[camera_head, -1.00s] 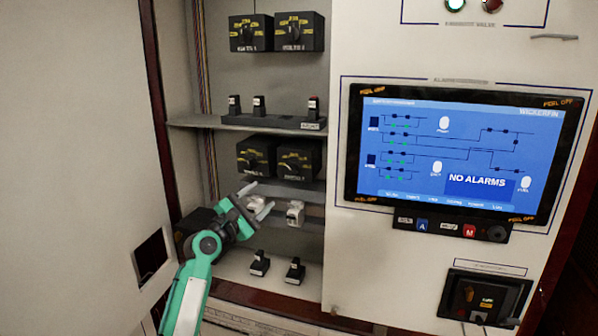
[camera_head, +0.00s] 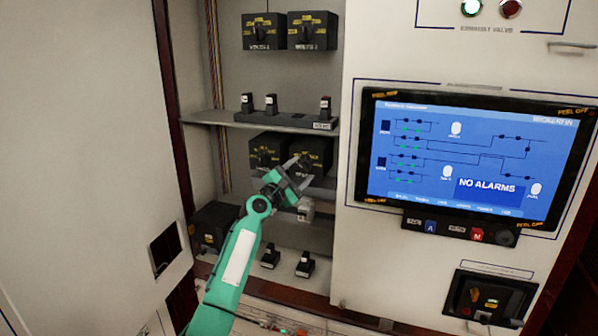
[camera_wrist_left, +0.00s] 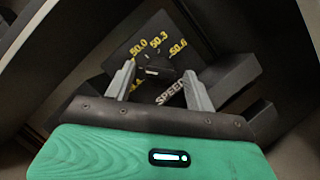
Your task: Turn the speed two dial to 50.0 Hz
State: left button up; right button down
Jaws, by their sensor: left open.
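Two black dial boxes with yellow scale marks sit under the shelf in the open cabinet, a left one (camera_head: 266,148) and a right one (camera_head: 318,146). My left gripper (camera_head: 298,173) is in front of the lower part of the right box and partly hides it. In the left wrist view a dial face (camera_wrist_left: 146,45) shows 50.0, 50.3 and 50.6 in yellow, with "SPEED" beneath; its number is unreadable. The dark knob (camera_wrist_left: 155,70) lies between the open, empty fingers (camera_wrist_left: 160,76). I cannot tell whether they touch it. My right gripper is not in view.
Two more dial boxes (camera_head: 290,32) are above the shelf (camera_head: 215,117), which carries small switches. A light switch part (camera_head: 306,209) and two black switches (camera_head: 287,261) are lower down. A screen panel (camera_head: 470,160) is at right, a cabinet door (camera_head: 85,150) at left.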

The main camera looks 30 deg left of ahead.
pick_arm(q)
jog(key=c, duration=1)
jog(key=shift+o, duration=0.2)
jog(key=shift+m, duration=0.4)
jog(key=m+g+h, duration=0.1)
jog(key=m, duration=0.2)
jog(key=shift+a+r+m+b, duration=0.1)
jog(key=shift+m+b, duration=0.2)
jog(key=shift+b, duration=0.05)
jog(key=shift+r+m+g, duration=0.15)
jog(key=shift+m+g, duration=0.75)
jog(key=shift+m, duration=1)
jog(key=o, duration=1)
jog(key=shift+c, duration=0.2)
